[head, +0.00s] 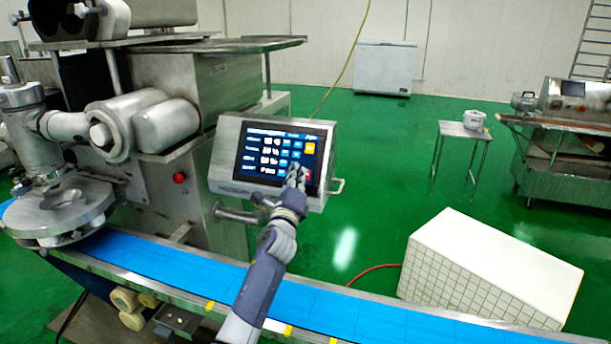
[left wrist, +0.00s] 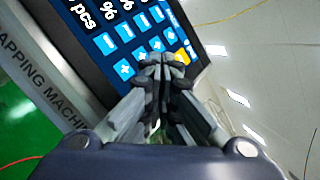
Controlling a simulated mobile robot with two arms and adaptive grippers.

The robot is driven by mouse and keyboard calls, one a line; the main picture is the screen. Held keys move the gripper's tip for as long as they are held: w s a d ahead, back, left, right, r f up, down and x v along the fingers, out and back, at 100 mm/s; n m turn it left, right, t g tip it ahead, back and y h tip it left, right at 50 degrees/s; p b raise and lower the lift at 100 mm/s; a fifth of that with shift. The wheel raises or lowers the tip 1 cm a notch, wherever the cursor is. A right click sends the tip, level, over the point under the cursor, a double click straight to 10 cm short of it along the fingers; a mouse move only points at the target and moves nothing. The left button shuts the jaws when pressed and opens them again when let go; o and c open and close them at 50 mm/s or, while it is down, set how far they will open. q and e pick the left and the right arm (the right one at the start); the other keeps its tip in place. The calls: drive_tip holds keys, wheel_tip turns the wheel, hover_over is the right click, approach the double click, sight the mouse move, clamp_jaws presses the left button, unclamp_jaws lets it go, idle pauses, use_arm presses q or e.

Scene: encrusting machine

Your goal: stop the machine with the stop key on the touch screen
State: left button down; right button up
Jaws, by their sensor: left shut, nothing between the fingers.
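The touch screen (head: 262,160) sits in a tilted metal panel box on the machine, lit with white readouts and blue keys. An orange key (head: 309,148) is at its upper right. A red patch, likely the stop key (head: 308,174), shows at the lower right, partly covered by my left gripper (head: 296,170). My left gripper is shut and empty, its tips in front of the screen's lower right. In the left wrist view the fingertips (left wrist: 163,62) overlap the screen's edge near the yellow-orange key (left wrist: 182,56); the red key is hidden there. I cannot tell whether the tips touch the glass.
The blue conveyor belt (head: 205,268) runs below the panel, under my left arm. A red button (head: 179,178) is on the machine body. A white tiled block (head: 480,270) stands at the right. Green floor (head: 375,190) is open behind the panel.

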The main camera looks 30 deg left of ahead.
use_arm(q)
drive_tip(key=shift+f, duration=0.1)
idle(0.5)
drive_tip(key=shift+w+a+f+b, duration=0.1)
drive_tip(key=shift+w+f+b, duration=0.05)
drive_tip(key=shift+w+b, duration=0.25)
drive_tip(key=shift+w+f+b, duration=0.15)
drive_tip(key=shift+b, duration=0.15)
idle(0.4)
idle(0.4)
drive_tip(key=shift+s+r+p, duration=0.4)
drive_tip(key=shift+s+p, duration=0.2)
drive_tip(key=shift+p, duration=0.05)
